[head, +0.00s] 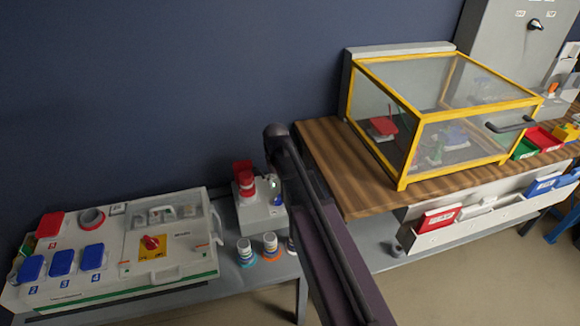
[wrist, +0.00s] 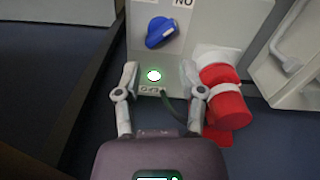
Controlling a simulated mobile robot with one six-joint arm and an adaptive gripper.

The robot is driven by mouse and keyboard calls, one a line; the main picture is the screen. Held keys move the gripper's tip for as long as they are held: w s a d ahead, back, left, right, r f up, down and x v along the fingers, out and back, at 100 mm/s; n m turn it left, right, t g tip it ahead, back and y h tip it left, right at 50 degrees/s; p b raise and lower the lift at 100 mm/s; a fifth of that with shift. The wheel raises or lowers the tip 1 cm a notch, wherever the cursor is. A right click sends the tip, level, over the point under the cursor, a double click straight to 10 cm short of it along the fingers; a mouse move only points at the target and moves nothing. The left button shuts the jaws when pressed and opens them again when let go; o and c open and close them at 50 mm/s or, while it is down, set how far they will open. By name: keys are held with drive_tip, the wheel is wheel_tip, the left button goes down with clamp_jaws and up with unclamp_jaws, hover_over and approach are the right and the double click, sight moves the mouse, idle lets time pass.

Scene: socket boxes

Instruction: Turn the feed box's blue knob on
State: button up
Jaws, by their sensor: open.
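The feed box (wrist: 205,38) is light grey and fills the upper middle of the wrist view. Its blue knob (wrist: 160,32) sits near the top of the face, with its grip slanting from lower left to upper right. A lit green lamp (wrist: 154,76) is below the knob. My gripper (wrist: 160,75) is open, with its fingers either side of the lamp and below the knob, apart from it. In the head view the feed box (head: 260,212) stands on the grey bench, and the blue knob (head: 278,201) shows beside my arm. My gripper is hidden there.
A red and white plug (wrist: 226,98) stands right of my fingers; a dark cable runs beside the right finger. In the head view, striped plugs (head: 270,245) stand before the box, a larger socket box (head: 190,262) lies left, and a yellow-framed case (head: 405,180) stands right.

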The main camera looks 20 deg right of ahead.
drive_tip(key=s+r+m+p, duration=0.1)
drive_tip(key=s+r+p, duration=1.4)
drive_tip(key=r+p, duration=0.1)
drive_tip(key=shift+s+r+m+p, duration=0.15)
drive_tip(key=shift+r+m+p, duration=0.2)
drive_tip(key=shift+r, duration=0.25)
drive_tip(key=shift+a, duration=0.1)
drive_tip(key=shift+s+r, duration=0.1)
drive_tip(key=shift+s, duration=0.05)
idle(0.4)
idle(2.1)
